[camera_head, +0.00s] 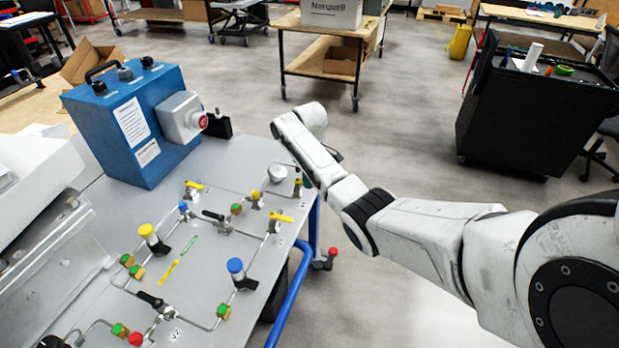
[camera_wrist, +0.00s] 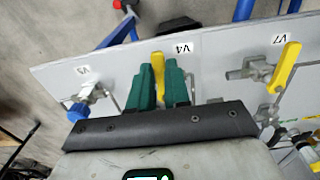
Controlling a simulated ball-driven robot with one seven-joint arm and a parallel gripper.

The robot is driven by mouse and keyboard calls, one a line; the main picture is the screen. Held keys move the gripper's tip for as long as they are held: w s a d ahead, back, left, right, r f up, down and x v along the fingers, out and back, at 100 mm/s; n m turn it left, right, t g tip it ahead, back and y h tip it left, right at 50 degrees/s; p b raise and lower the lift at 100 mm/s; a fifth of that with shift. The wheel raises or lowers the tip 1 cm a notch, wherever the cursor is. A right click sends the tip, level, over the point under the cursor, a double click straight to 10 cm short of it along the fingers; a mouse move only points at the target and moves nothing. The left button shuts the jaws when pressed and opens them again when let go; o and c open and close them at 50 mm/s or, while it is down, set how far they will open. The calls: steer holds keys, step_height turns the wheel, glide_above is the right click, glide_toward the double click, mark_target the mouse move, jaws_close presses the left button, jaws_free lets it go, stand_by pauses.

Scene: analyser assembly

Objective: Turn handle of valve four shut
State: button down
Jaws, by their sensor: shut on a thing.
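The yellow handle of valve four (camera_wrist: 158,64) shows in the wrist view beside the V4 label (camera_wrist: 181,48). My gripper (camera_wrist: 160,80) has green fingers on either side of this handle and is shut on it. The handle points away from the gripper's dark bar, up toward the panel edge in the picture. The valve body is mostly hidden behind the fingers. In the head view my arm reaches in from the right to the panel's right edge, and its fingers cannot be made out clearly there.
A yellow-handled valve V7 (camera_wrist: 285,66) is on the right and a blue-knobbed valve V5 (camera_wrist: 77,111) on the left. The grey panel (camera_head: 240,165) carries several pipes and valves. A blue box (camera_head: 133,122) stands at its back. Open floor lies right of the panel.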

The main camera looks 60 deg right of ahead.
steer(key=c, duration=1.1)
jaws_free()
step_height(320, 180, up, 11)
steer(key=shift+f+b, duration=0.1)
steer(key=shift+b, duration=0.4)
